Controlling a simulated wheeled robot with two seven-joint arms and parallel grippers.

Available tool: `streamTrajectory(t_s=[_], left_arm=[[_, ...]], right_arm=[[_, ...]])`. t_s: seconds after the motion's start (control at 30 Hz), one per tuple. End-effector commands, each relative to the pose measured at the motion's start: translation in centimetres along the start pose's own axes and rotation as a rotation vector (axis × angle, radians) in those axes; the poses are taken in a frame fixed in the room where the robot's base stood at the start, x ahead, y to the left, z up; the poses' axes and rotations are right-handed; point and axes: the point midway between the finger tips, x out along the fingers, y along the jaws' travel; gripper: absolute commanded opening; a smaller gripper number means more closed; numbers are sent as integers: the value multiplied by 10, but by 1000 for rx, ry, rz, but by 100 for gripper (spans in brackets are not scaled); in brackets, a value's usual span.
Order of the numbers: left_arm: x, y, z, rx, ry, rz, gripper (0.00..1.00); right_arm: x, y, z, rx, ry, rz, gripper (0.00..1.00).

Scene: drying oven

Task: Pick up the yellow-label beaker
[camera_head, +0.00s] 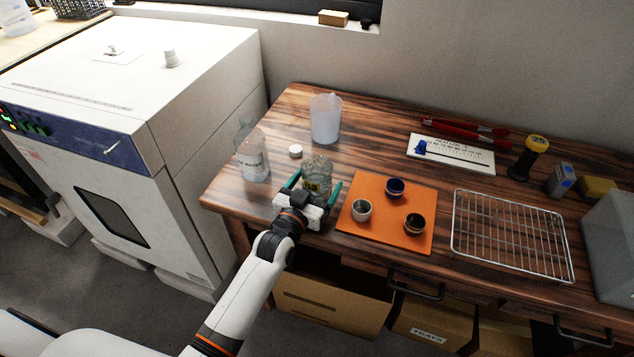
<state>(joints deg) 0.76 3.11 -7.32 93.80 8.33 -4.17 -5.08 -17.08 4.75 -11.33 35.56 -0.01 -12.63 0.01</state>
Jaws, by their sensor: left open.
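The yellow-label beaker (319,172) is a clear glass vessel with a small yellow label low on its front. It stands upright on the wooden table, left of the orange mat. My left gripper (314,189) reaches in from the front with its two green fingers open, one on each side of the beaker. Whether the fingers touch the glass cannot be told. The gripper body hides the beaker's lower front. My right gripper is not in view.
Left of the beaker stand a clear labelled bottle (252,154) and a small white cap (296,151). A frosted plastic beaker (326,119) stands behind. The orange mat (388,237) with three small cups lies close on the right, then a wire rack (511,236). The white oven (190,130) is at left.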

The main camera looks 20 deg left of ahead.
Motion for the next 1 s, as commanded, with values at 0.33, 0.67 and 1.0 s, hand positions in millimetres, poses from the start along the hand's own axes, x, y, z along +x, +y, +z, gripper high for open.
streamTrajectory(t_s=[0.33,0.67,1.0], left_arm=[[12,0,0,1,0,0,87],[11,0,0,1,0,0,34],[11,0,2,1,-2,0,33]], right_arm=[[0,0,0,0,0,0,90],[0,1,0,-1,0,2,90],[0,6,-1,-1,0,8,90]])
